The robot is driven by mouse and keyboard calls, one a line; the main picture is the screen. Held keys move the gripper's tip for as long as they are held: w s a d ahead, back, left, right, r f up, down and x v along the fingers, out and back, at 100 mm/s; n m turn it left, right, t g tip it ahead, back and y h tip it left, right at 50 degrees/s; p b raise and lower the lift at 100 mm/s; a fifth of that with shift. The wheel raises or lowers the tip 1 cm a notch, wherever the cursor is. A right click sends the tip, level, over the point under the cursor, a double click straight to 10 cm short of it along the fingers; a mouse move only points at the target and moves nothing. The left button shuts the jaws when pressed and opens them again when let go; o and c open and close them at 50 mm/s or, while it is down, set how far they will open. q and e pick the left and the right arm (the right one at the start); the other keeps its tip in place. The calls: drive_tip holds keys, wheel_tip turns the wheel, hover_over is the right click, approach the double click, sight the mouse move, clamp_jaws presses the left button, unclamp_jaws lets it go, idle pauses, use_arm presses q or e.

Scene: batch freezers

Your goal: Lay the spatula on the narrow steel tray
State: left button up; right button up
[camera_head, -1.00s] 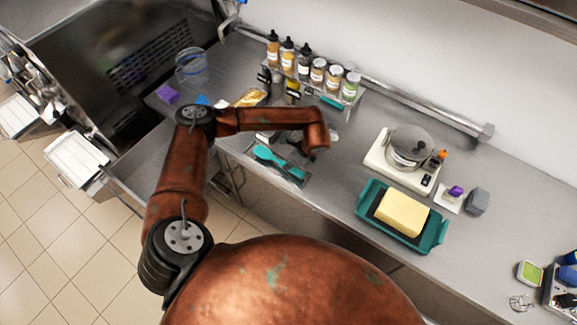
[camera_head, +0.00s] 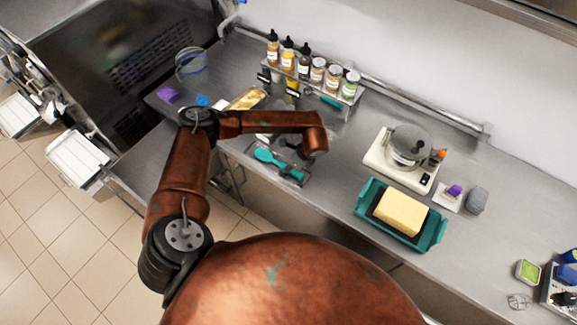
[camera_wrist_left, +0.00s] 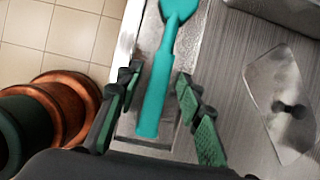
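The teal spatula (camera_head: 277,163) lies on the narrow steel tray (camera_head: 303,180) at the front edge of the counter, left of centre. In the left wrist view the spatula (camera_wrist_left: 155,95) lies lengthwise within the tray's outline, its handle pointing towards my wrist. My left gripper (camera_wrist_left: 156,78) is open, with a finger on either side of the handle and a gap on both sides. I cannot tell how high the fingers are above the tray. In the head view my left arm's end link mostly hides the gripper. My right gripper is not in view.
A teal tray (camera_head: 438,237) with a butter block (camera_head: 401,212) and a scale (camera_head: 376,150) with a steel pot (camera_head: 408,146) stand to the right. A rack of bottles (camera_head: 318,72) stands behind. A clear plastic-like sheet (camera_wrist_left: 280,95) lies right of the gripper.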

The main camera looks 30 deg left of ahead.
use_arm(q)
drive_tip(key=b+v, duration=0.2)
drive_tip(key=v, duration=1)
drive_tip(key=shift+r, duration=0.1)
